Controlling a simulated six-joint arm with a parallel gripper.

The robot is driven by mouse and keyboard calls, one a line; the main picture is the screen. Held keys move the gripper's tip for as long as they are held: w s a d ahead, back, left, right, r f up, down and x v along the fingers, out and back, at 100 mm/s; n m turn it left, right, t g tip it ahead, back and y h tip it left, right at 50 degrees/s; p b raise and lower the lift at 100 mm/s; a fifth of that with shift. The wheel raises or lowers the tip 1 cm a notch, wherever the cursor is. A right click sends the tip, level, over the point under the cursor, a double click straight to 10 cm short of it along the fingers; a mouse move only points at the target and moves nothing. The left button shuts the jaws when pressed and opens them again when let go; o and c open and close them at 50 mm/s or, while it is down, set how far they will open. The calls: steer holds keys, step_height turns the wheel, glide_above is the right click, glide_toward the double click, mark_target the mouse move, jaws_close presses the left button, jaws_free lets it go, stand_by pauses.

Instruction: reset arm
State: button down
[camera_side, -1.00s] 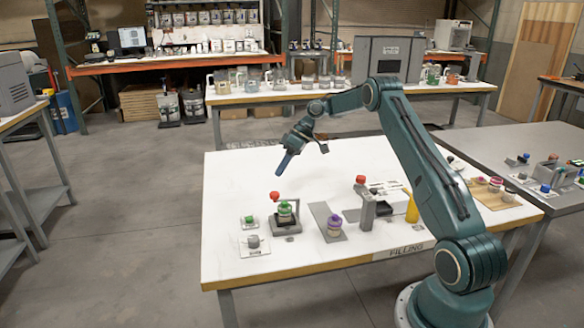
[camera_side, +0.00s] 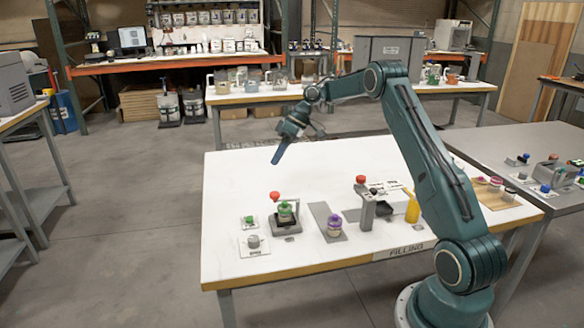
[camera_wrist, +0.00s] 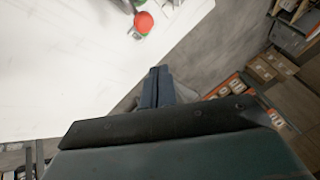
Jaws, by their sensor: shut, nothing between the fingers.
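My gripper (camera_side: 280,154) is raised above the far left part of the white table (camera_side: 230,185) in the side view, tilted down and to the left. Its fingers are together and hold nothing. In the wrist view the closed fingers (camera_wrist: 157,72) sit in the middle, with the white table top (camera_wrist: 60,70) to the left and the floor beyond its edge. No object touches the gripper.
On the table stand a green-lidded jar (camera_side: 285,209) on a dark stand, a purple-lidded jar (camera_side: 334,224) on a grey plate, a red-topped grey device (camera_side: 364,205) and a yellow bottle (camera_side: 412,208). The table's far left area is clear. A back bench (camera_side: 330,93) holds several containers.

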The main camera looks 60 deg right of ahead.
steer(key=s+a+r+m+h, duration=0.1)
steer(key=s+a+r+h, duration=0.1)
steer(key=s+a+r, duration=0.5)
steer(key=s+a+r+h, duration=0.1)
steer(key=s+a+r, duration=0.2)
steer(key=a+r, duration=0.7)
steer(key=s+a+f+m+t+h, duration=0.1)
steer(key=s+a+f, duration=0.1)
steer(key=s, duration=0.9)
steer(key=s+a+f+m+t+h, duration=0.1)
steer(key=s+a, duration=0.3)
steer(key=s, duration=0.8)
steer(key=shift+s+f+h, duration=0.25)
steer(key=shift+f+h, duration=0.25)
steer(key=shift+f, duration=0.35)
steer(key=shift+w+d, duration=0.1)
